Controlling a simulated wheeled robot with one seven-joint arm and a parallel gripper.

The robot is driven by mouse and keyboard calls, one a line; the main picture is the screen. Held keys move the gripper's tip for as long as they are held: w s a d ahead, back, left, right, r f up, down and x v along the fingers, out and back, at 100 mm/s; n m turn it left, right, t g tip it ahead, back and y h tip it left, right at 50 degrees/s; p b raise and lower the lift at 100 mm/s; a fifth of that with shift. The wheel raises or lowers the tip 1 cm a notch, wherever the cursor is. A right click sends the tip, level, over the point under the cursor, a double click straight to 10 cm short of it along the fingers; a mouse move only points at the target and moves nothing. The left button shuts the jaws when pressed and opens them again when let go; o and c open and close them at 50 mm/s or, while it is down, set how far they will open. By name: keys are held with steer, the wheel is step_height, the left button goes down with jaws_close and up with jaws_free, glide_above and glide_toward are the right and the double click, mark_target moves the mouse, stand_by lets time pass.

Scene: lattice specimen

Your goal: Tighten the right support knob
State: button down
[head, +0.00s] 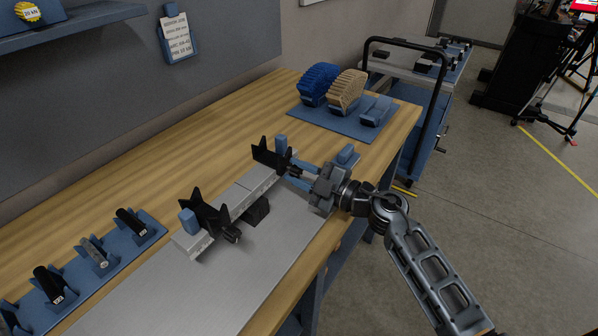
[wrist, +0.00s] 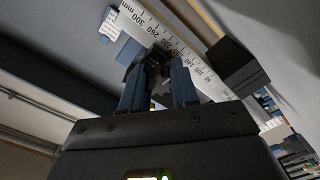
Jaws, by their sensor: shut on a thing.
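A silver rail (head: 240,192) with a printed scale lies on the bench and carries two black notched supports. The right support (head: 267,156) stands at the rail's far end, and its dark knob (head: 293,171) faces my arm. My gripper (head: 296,172) has its blue fingers on either side of this knob and is shut on it. In the wrist view the fingers (wrist: 158,80) close around the dark knob (wrist: 157,62) beside the scale (wrist: 178,45); the knob is partly hidden. The left support (head: 207,214) has its own black knob (head: 231,233), untouched.
A black block (head: 257,210) sits beside the rail's middle. A blue tray (head: 345,122) with a blue and a tan lattice specimen stands behind. Another blue rack (head: 95,262) holds several dark cylindrical parts at lower left. A cart (head: 425,95) stands beyond the bench.

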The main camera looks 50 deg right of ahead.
steer(key=shift+f, duration=0.1)
steer(key=c, duration=0.8)
jaws_free()
steer(key=shift+c, duration=0.2)
steer(key=shift+s, duration=0.1)
steer(key=s+b, duration=0.1)
steer(key=s, duration=0.6)
steer(key=shift+s+d, duration=0.15)
steer(key=shift+s, duration=0.15)
